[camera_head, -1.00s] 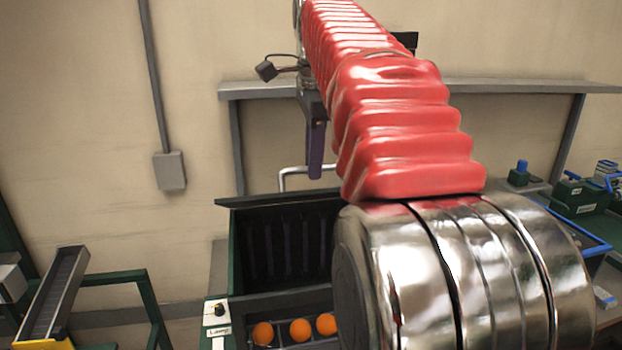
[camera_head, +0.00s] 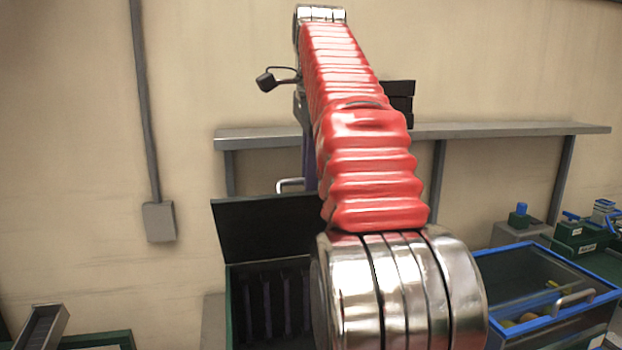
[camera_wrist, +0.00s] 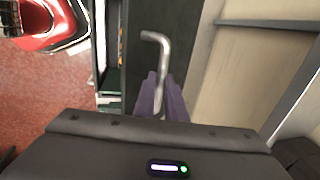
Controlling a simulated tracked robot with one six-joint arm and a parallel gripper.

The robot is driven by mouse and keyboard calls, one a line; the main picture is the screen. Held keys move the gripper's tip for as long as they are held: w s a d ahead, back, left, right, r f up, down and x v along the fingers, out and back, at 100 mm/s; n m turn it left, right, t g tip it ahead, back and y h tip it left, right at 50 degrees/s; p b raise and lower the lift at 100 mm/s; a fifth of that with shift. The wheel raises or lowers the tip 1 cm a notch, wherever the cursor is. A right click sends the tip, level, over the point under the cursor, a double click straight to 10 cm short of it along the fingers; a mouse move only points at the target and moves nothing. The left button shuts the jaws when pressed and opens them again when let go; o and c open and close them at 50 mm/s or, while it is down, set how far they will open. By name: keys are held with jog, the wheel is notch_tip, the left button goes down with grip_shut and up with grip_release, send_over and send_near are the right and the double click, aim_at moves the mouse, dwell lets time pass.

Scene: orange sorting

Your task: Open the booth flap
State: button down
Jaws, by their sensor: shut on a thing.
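The booth flap (camera_head: 265,230) is a black panel in the head view, raised above the dark booth (camera_head: 270,300) with its broad face showing. Its pale metal handle (camera_head: 288,185) stands at the top edge. In the wrist view the bent handle (camera_wrist: 161,45) runs down between the two purple fingers of my gripper (camera_wrist: 161,96), which is shut on it. The dark flap surface (camera_wrist: 150,62) lies behind the handle there. In the head view my red-sleeved arm hides most of the gripper and the flap's right part.
A blue-rimmed case (camera_head: 560,252) with a handle stands at the right. Green boxes (camera_head: 580,235) sit behind it. A grey shelf (camera_head: 500,130) runs along the wall behind my arm. A grey wall box (camera_head: 159,222) hangs at the left.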

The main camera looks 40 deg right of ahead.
jog(key=shift+w+d+f, duration=0.15)
jog(key=shift+w+f, duration=0.05)
jog(key=shift+f, duration=0.1)
jog(key=c, duration=2)
grip_release()
jog(key=shift+w, duration=0.15)
jog(key=shift+c, duration=0.2)
jog(key=shift+o, duration=1.1)
jog(key=shift+r, duration=0.1)
jog(key=shift+c, duration=0.2)
